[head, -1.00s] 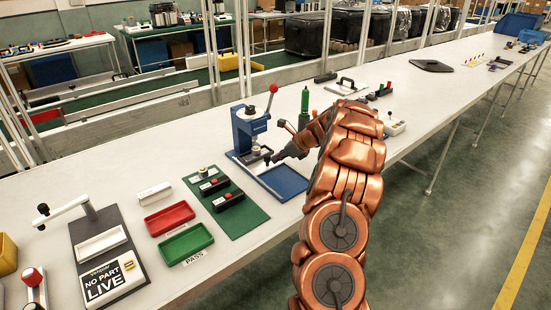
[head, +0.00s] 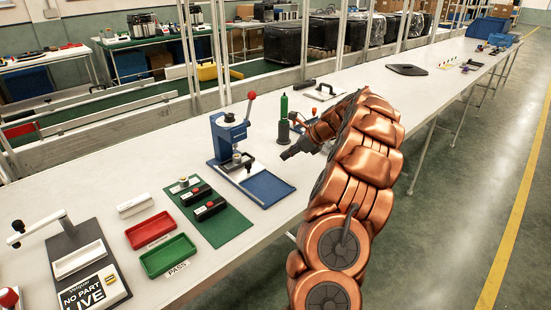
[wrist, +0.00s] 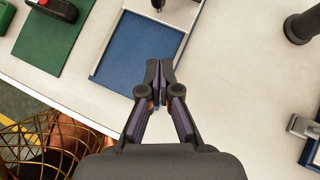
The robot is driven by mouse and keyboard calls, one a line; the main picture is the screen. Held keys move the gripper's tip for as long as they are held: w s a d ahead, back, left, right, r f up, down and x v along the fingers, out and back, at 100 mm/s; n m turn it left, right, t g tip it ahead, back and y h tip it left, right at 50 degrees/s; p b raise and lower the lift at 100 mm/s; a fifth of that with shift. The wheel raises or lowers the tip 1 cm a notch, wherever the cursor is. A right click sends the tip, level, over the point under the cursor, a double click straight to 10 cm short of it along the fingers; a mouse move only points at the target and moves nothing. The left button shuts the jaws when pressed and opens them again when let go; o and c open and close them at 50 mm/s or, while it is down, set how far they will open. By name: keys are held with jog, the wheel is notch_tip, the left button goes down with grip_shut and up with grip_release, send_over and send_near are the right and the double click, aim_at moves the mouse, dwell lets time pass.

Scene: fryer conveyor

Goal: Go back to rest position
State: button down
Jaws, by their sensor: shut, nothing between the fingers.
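My gripper (head: 286,155) is at the end of my copper-coloured arm, above the white bench just right of the blue tray (head: 270,190). In the wrist view my gripper (wrist: 159,64) has its two fingertips together with nothing between them. Its tips overlap the right edge of the blue tray (wrist: 118,75) in that view. A blue press (head: 229,140) with a red-knobbed lever stands behind the tray, to the left of my gripper.
A green mat (head: 225,226) with black parts, a red bin (head: 150,229) and a green bin (head: 168,256) lie to the left. A green bottle (head: 283,120) stands behind my gripper.

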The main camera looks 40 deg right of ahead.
jog(key=shift+s+r, duration=0.1)
jog(key=shift+r, duration=0.05)
jog(key=a+r+n+g+y, duration=0.1)
jog(key=a+r+n, duration=0.15)
jog(key=a, duration=0.55)
jog(key=s+a+r+n+g, duration=0.1)
jog(key=a+n, duration=0.3)
jog(key=a, duration=0.4)
jog(key=a+r+n+g+y, duration=0.15)
jog(key=a+n, duration=0.25)
jog(key=a, duration=0.4)
jog(key=s+a+r+n+g+h, duration=0.1)
jog(key=s+a+n+g+h, duration=0.15)
jog(key=s+a+n, duration=0.9)
jog(key=s+a+f+n+g+h, duration=0.1)
jog(key=s+a+n, duration=0.1)
jog(key=s, duration=0.5)
jog(key=s+a+f+n+g+h, duration=0.1)
jog(key=s+n, duration=0.3)
jog(key=s, duration=0.4)
jog(key=s+a+f+n+g+h, duration=0.1)
jog(key=s+a, duration=0.3)
jog(key=s, duration=0.4)
jog(key=shift+s+f+n+g+h, duration=0.25)
jog(key=shift+f+n+g+h, duration=0.2)
jog(key=shift+f+n, duration=0.4)
